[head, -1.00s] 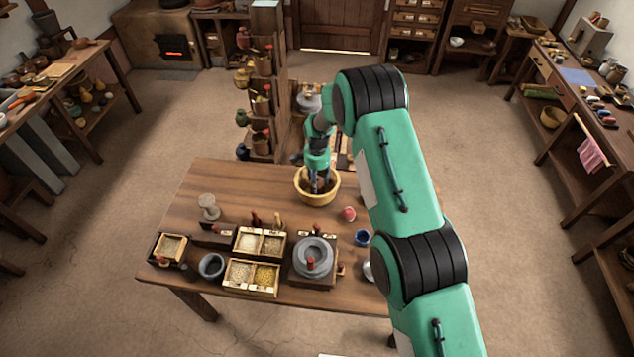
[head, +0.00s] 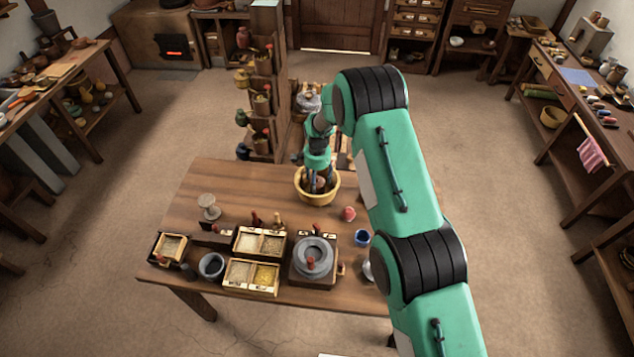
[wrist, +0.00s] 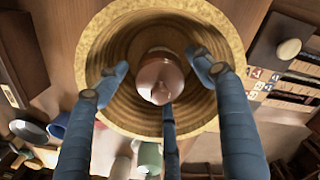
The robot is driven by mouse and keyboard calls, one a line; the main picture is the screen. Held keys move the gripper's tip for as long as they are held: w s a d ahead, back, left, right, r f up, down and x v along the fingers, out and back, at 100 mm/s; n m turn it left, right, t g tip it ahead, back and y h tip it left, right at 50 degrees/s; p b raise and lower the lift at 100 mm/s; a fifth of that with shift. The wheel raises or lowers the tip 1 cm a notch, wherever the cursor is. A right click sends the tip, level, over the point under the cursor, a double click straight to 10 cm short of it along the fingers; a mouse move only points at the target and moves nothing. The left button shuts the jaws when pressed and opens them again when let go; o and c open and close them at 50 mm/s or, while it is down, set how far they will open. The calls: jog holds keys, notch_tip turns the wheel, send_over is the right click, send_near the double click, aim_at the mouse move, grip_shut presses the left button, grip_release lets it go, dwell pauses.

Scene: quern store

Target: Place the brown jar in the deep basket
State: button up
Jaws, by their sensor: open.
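The deep basket (head: 316,200), yellow and round, stands on the table; its rim (wrist: 90,68) fills much of the wrist view. The brown jar (wrist: 157,76) is inside it, looking upright, with its pale brownish top facing the wrist camera. In the head view the jar (head: 320,184) shows only partly between my fingers. My gripper (head: 319,182) reaches down into the basket from above. In the wrist view my gripper (wrist: 160,84) is open, its blue fingers spread around the jar. The left and right fingers are apart from it; whether the lower finger touches it I cannot tell.
A red-pink item (head: 348,214) and a blue cup (head: 362,237) stand right of the basket. A quern (head: 313,257), divided grain boxes (head: 260,241) and a grey mortar (head: 211,266) occupy the table's front. A tall shelf (head: 264,100) with jars rises behind. The table's back left is clear.

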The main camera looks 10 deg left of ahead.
notch_tip(320, 180, up, 12)
jog(key=shift+f, duration=0.1)
dwell(0.6)
jog(key=shift+r, duration=0.3)
dwell(0.6)
